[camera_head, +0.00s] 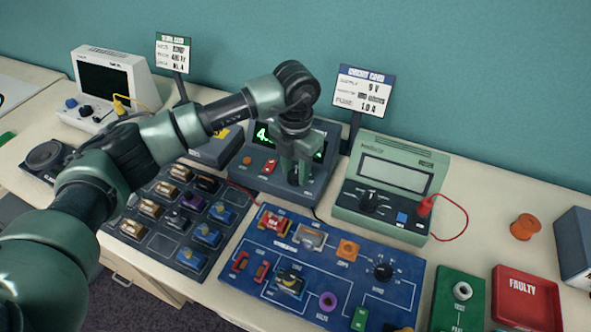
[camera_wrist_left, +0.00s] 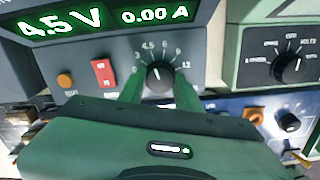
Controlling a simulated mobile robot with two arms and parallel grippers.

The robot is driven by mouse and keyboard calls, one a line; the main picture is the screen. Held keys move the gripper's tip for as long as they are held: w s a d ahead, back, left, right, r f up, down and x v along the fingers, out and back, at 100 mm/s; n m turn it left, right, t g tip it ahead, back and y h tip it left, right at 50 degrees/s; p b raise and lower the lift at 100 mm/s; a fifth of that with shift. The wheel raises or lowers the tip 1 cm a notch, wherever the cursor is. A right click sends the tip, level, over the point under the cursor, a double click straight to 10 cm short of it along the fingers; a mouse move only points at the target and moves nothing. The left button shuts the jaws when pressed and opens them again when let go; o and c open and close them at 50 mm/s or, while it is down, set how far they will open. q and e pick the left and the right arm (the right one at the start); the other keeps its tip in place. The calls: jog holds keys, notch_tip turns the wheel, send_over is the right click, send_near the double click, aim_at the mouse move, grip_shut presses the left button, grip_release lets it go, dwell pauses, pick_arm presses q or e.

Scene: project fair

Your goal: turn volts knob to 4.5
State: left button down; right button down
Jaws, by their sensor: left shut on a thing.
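The volts knob (camera_wrist_left: 160,77) is black with a white pointer line, on the dark grey power supply (camera_head: 265,187). Its scale has marks from 0 to 12. The pointer is tilted a little left of straight up, on the 4.5 side of the dial. In the left wrist view the green display (camera_wrist_left: 100,20) reads 4.5 V and 0.00 A. My left gripper (camera_head: 295,172) reaches down in front of the supply. Its green fingers are shut on the knob, one on each side, in the wrist view (camera_wrist_left: 159,92). My right gripper is not in view.
A red switch (camera_wrist_left: 104,72) and an orange button (camera_wrist_left: 65,81) sit left of the knob. A green multimeter (camera_head: 395,180) stands to the right. A blue circuit board (camera_head: 330,265) and a tray of parts (camera_head: 160,243) lie in front. Sign cards stand behind.

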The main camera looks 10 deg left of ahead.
aim_at(296, 174)
pick_arm(q)
jog(key=c, duration=1)
grip_release()
notch_tip(296, 174, up, 7)
jog(key=shift+f+b, duration=0.15)
jog(key=shift+b, duration=0.8)
jog(key=shift+r, duration=0.6)
